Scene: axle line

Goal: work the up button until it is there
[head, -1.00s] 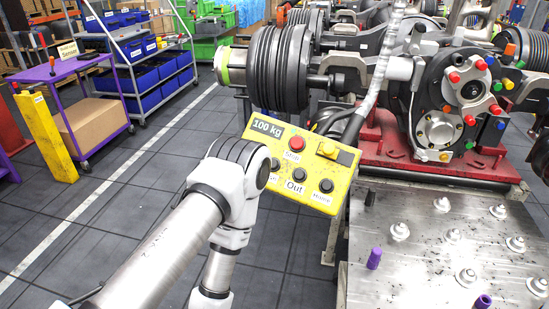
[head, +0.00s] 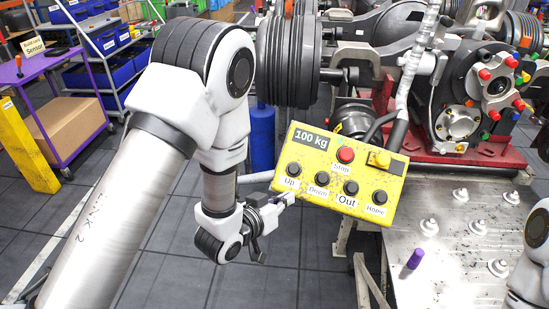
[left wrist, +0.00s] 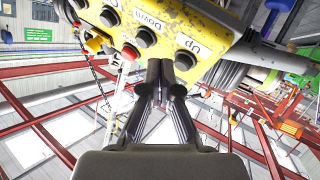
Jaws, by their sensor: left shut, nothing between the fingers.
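The yellow button box (head: 335,185) hangs at the middle of the head view, slightly tilted, with a "100 kg" display. Its dark up button (head: 293,169) is the leftmost in the lower row, above the "Up" label. In the left wrist view the up button (left wrist: 184,61) is just right of my fingertips. My left gripper (head: 287,198) is shut and empty, its tips at the box's lower left edge just below the "Up" label. It also shows in the left wrist view (left wrist: 161,66). I cannot tell whether the tips touch the box. My right gripper is out of view.
Down, Out and Home buttons sit beside the up button, and a red stop button (head: 345,154) is above them. Axle parts on a red stand (head: 455,153) are behind. A metal table (head: 450,265) with studs and a purple peg (head: 415,259) is right.

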